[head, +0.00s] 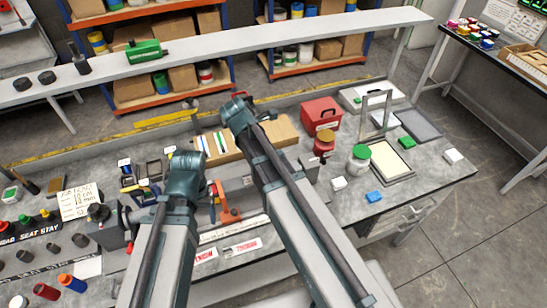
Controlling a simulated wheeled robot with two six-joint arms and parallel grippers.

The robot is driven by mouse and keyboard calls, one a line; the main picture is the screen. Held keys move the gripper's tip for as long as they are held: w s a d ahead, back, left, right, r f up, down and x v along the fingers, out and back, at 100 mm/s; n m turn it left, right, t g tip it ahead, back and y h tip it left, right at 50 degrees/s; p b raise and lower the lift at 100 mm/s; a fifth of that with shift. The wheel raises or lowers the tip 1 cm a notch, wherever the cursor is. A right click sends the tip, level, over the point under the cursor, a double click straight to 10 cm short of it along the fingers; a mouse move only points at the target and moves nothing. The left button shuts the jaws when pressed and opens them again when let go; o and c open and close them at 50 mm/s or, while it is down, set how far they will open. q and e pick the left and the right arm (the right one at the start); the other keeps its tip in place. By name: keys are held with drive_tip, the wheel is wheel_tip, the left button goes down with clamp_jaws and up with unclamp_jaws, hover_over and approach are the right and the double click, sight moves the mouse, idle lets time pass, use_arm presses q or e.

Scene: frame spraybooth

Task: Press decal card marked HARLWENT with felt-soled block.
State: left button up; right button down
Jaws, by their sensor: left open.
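Two small white cards with red lettering lie on the grey bench at the front middle, a left card (205,256) and a right card (243,247). Their lettering is too small to read, so I cannot tell which is marked HARLWENT. I cannot pick out the felt-soled block for certain. My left gripper (187,160) is open over the bench, beyond the cards, and I see nothing held in it. My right gripper (238,102) reaches farther, near the bench's back; its fingers are unclear. My two forearms hide parts of the bench.
A vise (98,213) and several bottles crowd the left. A long raised shelf (230,45) runs behind.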

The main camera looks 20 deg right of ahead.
drive_tip(key=shift+a, duration=0.65)
drive_tip(key=shift+f, duration=0.1)
wheel_tip(320, 180, down, 6)
drive_tip(key=b, duration=0.6)
drive_tip(key=shift+r, duration=0.2)
drive_tip(key=shift+f+b, duration=0.55)
drive_tip(key=shift+f, duration=0.05)
drive_tip(key=shift+w+r, duration=0.1)
drive_tip(key=shift+w, duration=0.2)
drive_tip(key=shift+s, duration=0.75)
